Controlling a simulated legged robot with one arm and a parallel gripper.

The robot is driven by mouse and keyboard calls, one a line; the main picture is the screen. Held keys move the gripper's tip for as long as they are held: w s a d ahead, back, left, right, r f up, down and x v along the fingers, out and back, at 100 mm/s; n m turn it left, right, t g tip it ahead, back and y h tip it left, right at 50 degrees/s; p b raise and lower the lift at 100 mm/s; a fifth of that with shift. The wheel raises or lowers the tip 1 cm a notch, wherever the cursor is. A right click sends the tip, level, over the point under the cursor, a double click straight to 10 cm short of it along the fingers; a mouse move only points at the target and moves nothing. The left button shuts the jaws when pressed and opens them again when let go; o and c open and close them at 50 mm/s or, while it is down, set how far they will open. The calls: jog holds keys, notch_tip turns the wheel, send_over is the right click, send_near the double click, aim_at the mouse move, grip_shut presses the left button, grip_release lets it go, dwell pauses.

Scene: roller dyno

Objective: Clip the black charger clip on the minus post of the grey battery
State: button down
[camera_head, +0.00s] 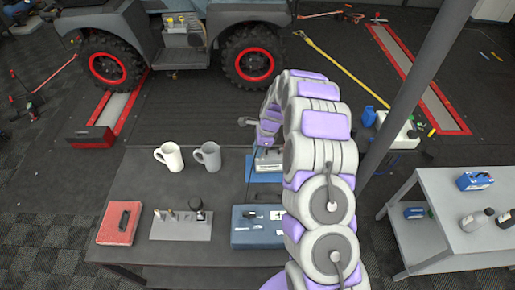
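A grey battery (266,160) with a pale label stands at the back right of the dark table, on a blue base or mat (261,177). My arm partly covers its right side. My gripper (266,143) points down just above or at the top of the battery. Its fingertips are too small and too covered to tell whether they are open. A thin dark cable (249,178) runs down beside the battery's left side. I cannot make out the black charger clip or the minus post, nor whether the gripper touches the battery.
On the table (135,165) are two mugs (169,157) (208,156), a red case (118,223), a grey tray (182,228) with small parts and a blue case (255,237). A pole (415,85) and a grey side table (440,215) stand right. A vehicle (180,35) is behind.

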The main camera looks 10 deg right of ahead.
jog(key=c, duration=0.9)
grip_release()
jog(key=shift+o, duration=0.2)
jog(key=shift+r, duration=0.1)
jog(key=p+v, duration=0.2)
jog(key=v, duration=1.5)
jog(key=shift+p, duration=0.3)
jog(key=s+a+r+n+g+h, duration=0.1)
jog(key=s+a+r+n, duration=0.3)
jog(key=s, duration=0.5)
jog(key=s+a+r+n, duration=0.2)
jog(key=s+r+n, duration=0.35)
jog(key=s, duration=0.35)
jog(key=s+d+n+g+h+b, duration=0.1)
jog(key=s+n, duration=0.9)
jog(key=s, duration=1.6)
jog(key=shift+s+d+h+b, duration=0.3)
jog(key=shift+d+h, duration=0.05)
jog(key=shift+h, duration=0.25)
